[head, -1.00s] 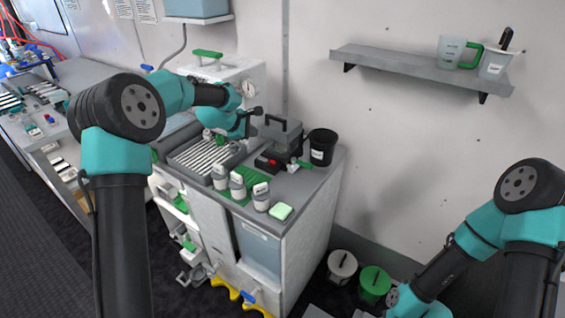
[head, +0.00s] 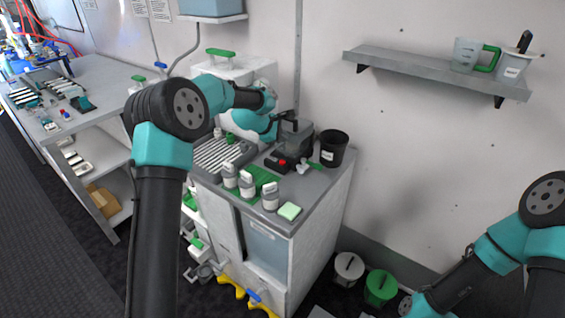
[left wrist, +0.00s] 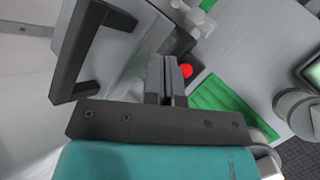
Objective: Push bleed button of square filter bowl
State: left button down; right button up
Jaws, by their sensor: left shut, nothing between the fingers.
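I cannot pick out a square filter bowl or its bleed button for certain. A grey box with a dark handle (head: 296,141) stands on the bench top; its handle (left wrist: 85,55) is large at the left of the left wrist view. A red button (head: 283,162) sits on a small black unit in front of the box, and it also shows in the left wrist view (left wrist: 186,70). My left gripper (head: 291,117) is over the box, by its handle. Its fingers (left wrist: 164,68) are shut and empty; contact cannot be told.
A black tub (head: 333,149) stands right of the box. A ribbed tray (head: 221,154) lies left. A wall shelf (head: 430,70) holds jugs.

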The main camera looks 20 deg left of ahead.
aim_at(282, 162)
pick_arm(q)
jog(key=shift+f, duration=3.9)
jog(key=shift+f, duration=0.15)
jog(key=shift+f, duration=0.25)
jog(key=shift+f, duration=0.45)
jog(key=shift+r, duration=0.85)
jog(key=shift+r, duration=2.55)
